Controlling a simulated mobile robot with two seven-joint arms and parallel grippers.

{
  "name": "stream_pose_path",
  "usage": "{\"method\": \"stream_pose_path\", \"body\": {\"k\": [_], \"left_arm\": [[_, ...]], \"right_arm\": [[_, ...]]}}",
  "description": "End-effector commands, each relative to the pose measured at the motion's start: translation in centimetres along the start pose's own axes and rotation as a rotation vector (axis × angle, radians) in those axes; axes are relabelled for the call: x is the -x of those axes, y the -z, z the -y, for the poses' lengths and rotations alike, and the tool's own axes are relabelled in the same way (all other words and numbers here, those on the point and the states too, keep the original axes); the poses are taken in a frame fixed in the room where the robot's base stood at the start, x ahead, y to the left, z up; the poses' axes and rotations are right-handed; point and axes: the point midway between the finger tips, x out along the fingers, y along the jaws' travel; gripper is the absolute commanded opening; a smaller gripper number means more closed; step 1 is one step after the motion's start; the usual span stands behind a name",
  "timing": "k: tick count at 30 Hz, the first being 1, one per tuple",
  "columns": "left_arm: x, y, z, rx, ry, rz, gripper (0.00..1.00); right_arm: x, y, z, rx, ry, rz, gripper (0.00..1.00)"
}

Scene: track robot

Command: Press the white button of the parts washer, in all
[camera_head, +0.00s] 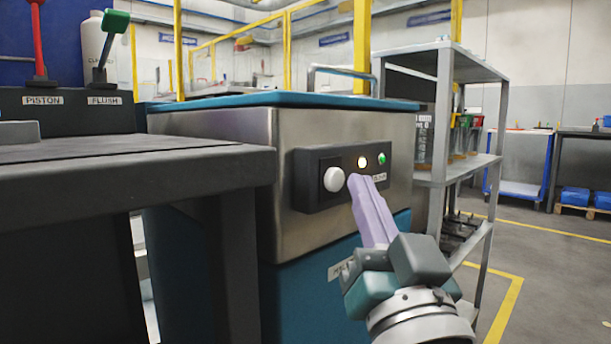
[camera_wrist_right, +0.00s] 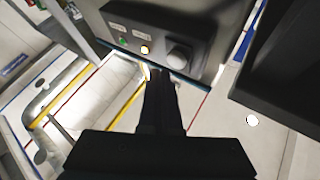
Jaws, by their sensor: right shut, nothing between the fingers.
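The parts washer (camera_head: 200,123) is a steel and teal cabinet with a blue lid. On its front is a dark control panel (camera_head: 313,189) with a round white button (camera_head: 334,179), a lit yellowish lamp (camera_head: 362,162) and a small green one (camera_head: 382,158). My right gripper (camera_head: 358,180) is shut and empty, its tips just right of the button and below the lamp; I cannot tell whether they touch the panel. In the right wrist view the button (camera_wrist_right: 178,56) looks grey, just right of the fingertips (camera_wrist_right: 158,74). My left gripper is not in view.
A dark bench (camera_head: 130,165) stands close on the left, with PISTON and FLUSH levers (camera_head: 115,22) behind it. A grey shelf rack (camera_head: 470,165) stands right of the washer. Open floor (camera_head: 555,270) lies farther right.

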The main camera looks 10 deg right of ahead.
Motion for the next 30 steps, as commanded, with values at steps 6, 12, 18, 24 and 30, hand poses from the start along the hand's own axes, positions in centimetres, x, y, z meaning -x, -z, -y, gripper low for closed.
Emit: {"method": "stream_pose_path", "body": {"k": [6, 12, 18, 24, 30], "left_arm": [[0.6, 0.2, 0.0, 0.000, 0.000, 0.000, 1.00], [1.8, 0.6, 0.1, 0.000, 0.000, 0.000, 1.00], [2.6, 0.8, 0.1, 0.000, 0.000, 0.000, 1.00], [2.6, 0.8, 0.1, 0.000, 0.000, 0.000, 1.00], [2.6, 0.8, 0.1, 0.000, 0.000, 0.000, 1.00]], "right_arm": [[0.4, 0.5, -0.3, 0.002, -0.002, 0.001, 0.00], [1.8, 1.6, -1.3, 0.003, 0.000, 0.002, 0.00], [3.1, 2.4, -2.3, 0.001, -0.001, 0.001, 0.00], [3.5, 2.6, -2.5, 0.001, 0.000, -0.001, 0.00], [3.5, 2.5, -2.5, 0.000, 0.000, -0.001, 0.00]]}}
